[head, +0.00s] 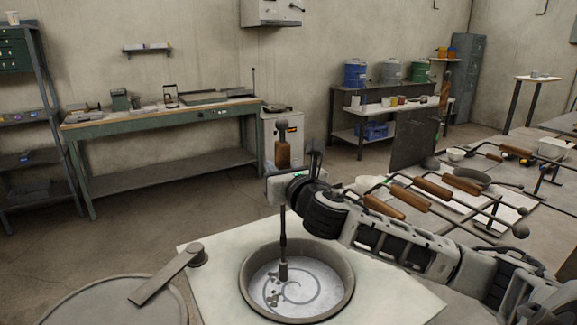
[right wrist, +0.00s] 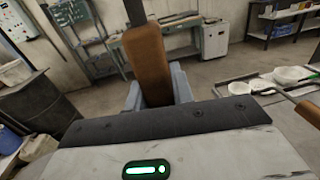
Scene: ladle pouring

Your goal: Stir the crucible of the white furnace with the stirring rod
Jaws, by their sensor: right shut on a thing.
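The white furnace (head: 212,287) has a pale square top at the bottom of the head view. Its round grey crucible (head: 247,280) holds a silvery surface with a spiral swirl and dark bits at its left. My right gripper (head: 284,184) is shut on the stirring rod (head: 283,225) at its brown wooden handle, above the crucible. The rod hangs about upright, and its dark lower end is inside the crucible, at or in the silvery surface. In the right wrist view the brown handle of the rod (right wrist: 148,60) stands between the fingers (right wrist: 156,92). My left gripper is out of view.
A round grey lid (head: 110,302) with a flat bar lies left of the crucible. At right, a table carries several wooden-handled tools (head: 433,186) and pale bowls (head: 455,154). A green workbench (head: 160,125) stands at the back; open floor lies before it.

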